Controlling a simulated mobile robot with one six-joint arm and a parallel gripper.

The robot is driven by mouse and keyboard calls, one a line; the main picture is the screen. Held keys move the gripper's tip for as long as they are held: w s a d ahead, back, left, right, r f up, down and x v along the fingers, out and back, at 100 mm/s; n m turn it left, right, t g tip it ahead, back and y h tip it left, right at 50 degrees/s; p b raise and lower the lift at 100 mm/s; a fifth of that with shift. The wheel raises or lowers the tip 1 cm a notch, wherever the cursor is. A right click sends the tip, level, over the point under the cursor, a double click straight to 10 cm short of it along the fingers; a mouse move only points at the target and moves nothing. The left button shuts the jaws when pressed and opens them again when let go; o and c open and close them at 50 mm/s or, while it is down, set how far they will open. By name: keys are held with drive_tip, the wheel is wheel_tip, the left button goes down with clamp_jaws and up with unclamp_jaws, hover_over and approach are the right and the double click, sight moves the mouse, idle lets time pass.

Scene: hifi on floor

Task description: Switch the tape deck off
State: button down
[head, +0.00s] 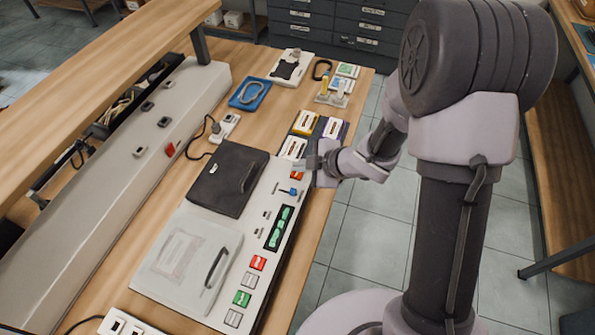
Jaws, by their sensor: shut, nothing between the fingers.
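The tape deck (253,225) is a long light-grey unit lying on the wooden bench. It has a dark lid (228,178), a pale lid with a dark handle (187,262), and a lit green display (279,228). Red (258,263), green (242,298) and grey buttons line its near right side. A blue control (290,191) and a small orange-red switch (297,175) are at its far right end. My gripper (303,165) is shut and empty, right by the orange-red switch. I cannot tell whether it touches the switch. The fingertips partly cover that end of the deck.
Several cassettes (306,122) lie just beyond the deck. A power strip (225,128) with a cable is behind it. A blue tray (250,93) and a white device (291,67) stand farther back. A long grey trunking (150,130) runs along the left. Open floor is at right.

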sight(301, 174)
drive_tip(key=shift+f, duration=0.4)
drive_tip(key=shift+r+p, duration=0.6)
drive_tip(key=shift+r, duration=0.35)
wheel_tip(301, 174, up, 6)
drive_tip(key=p, duration=0.5)
drive_tip(key=shift+p, duration=0.35)
